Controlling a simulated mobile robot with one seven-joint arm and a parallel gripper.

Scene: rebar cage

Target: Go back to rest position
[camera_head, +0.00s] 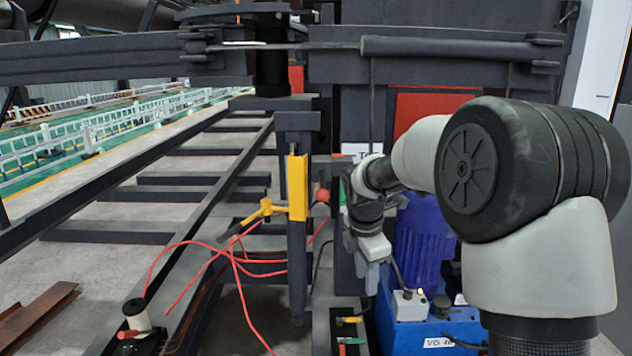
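My arm (540,262) rises from the lower right, bends at a large black joint and reaches forward to the middle of the view.
Left of my gripper stands a dark post with a yellow block (298,187), a yellow handle (262,212) and a red ball knob (322,196). Loose red wires (236,265) hang there. A wire spool (137,315) sits lower left. A blue box (425,330) stands below.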

